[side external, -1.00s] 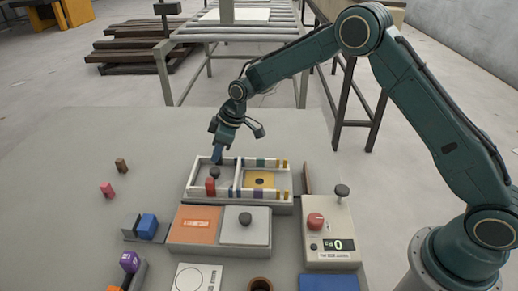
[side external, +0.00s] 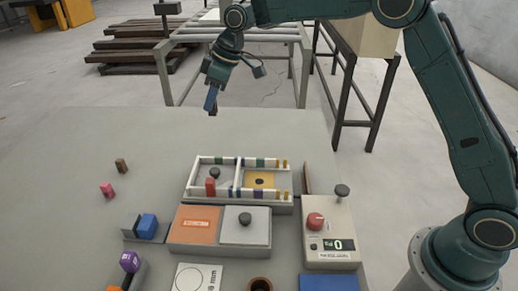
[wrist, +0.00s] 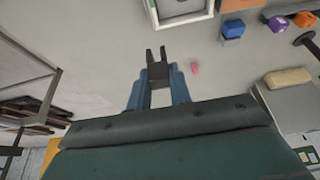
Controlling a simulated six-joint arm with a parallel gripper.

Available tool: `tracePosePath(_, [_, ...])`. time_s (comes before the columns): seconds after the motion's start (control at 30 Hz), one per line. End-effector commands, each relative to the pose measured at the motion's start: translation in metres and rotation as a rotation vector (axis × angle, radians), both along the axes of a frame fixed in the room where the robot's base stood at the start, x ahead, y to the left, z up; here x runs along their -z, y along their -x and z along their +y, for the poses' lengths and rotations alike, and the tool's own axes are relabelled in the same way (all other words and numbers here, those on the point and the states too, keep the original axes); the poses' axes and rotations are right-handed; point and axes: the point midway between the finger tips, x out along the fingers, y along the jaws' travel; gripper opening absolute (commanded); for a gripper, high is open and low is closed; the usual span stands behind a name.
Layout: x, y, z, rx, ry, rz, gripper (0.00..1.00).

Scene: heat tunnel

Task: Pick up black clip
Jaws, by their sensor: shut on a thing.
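My gripper (side external: 211,98) hangs in the air above the back part of the table, well clear of the white-railed tray (side external: 190,180). In the wrist view its blue fingers (wrist: 158,88) are shut on the black clip (wrist: 157,70), a dark piece with two prongs pointing away from the fingers. In the side view only a small dark bit of the clip (side external: 213,111) shows below the fingertips.
The tray has two compartments with coloured clips along its rails and a red piece (side external: 210,187). Nearby are an orange panel (side external: 195,224), a grey knobbed lid (side external: 246,232), a control box (side external: 329,235) and a blue block (side external: 147,226). The table's back left is clear.

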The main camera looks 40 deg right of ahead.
Motion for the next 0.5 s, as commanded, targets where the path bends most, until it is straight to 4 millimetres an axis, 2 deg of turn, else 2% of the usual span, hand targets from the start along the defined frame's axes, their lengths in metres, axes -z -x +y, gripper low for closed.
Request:
tracePosePath(0.03, [-0.009,0.000,0.000,0.000,0.000,-0.003,0.00])
tracePosePath(0.2, [-0.026,0.000,0.000,0.001,-0.001,0.000,0.00])
tracePosePath(0.5, [-0.035,0.000,0.000,0.001,0.000,0.000,0.00])
